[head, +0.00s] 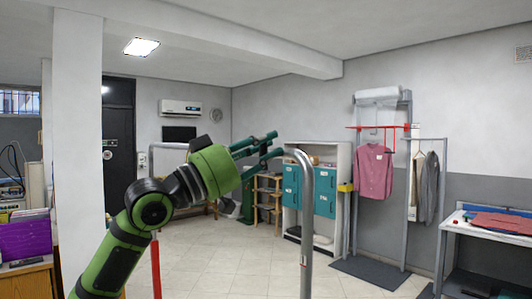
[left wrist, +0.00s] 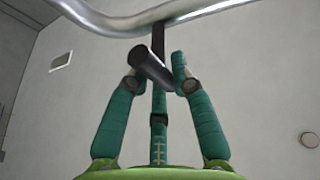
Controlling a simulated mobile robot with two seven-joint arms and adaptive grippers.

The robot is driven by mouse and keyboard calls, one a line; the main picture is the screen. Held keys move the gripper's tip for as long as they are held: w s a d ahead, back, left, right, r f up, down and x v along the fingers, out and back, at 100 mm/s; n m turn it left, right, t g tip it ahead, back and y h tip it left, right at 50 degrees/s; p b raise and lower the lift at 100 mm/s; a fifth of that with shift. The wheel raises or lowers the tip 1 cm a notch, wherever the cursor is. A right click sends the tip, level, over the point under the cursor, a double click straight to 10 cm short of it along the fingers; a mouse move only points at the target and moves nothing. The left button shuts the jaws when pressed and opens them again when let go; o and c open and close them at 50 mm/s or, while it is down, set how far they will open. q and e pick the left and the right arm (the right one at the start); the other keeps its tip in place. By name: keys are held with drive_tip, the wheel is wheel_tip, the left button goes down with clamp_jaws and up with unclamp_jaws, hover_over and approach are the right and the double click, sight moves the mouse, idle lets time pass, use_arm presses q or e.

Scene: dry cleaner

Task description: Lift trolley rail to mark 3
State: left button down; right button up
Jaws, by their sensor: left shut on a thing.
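The trolley rail (head: 307,190) is a grey metal tube, bent at the top, standing close in front of me in the head view. Its bent tube crosses the top of the left wrist view (left wrist: 190,17). A dark bar hangs from it, with a dark round grip (left wrist: 153,68) at its lower end. My left gripper (head: 272,145) is at the rail's top, its fingers (left wrist: 157,72) closed around the dark grip. My right gripper is out of view.
A red post (head: 155,266) stands below my left arm. Open tiled floor (head: 240,270) lies beyond the rail. Farther back are a teal-doored cabinet (head: 325,192), a garment stand with a pink shirt (head: 375,170) and a work table (head: 490,228) at right. A white pillar (head: 78,120) stands at left.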

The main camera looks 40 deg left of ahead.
use_arm(q)
drive_tip(key=shift+s+a+r, duration=0.2)
drive_tip(key=shift+s+r, duration=0.05)
drive_tip(key=shift+r, duration=0.25)
drive_tip(key=c, duration=1.3)
unclamp_jaws()
drive_tip(key=shift+o, duration=1.3)
drive_tip(key=shift+w+d, duration=0.1)
drive_tip(key=shift+w+d+f, duration=0.1)
drive_tip(key=shift+w+f, duration=0.05)
drive_tip(key=shift+f, duration=0.15)
drive_tip(key=v, duration=1.2)
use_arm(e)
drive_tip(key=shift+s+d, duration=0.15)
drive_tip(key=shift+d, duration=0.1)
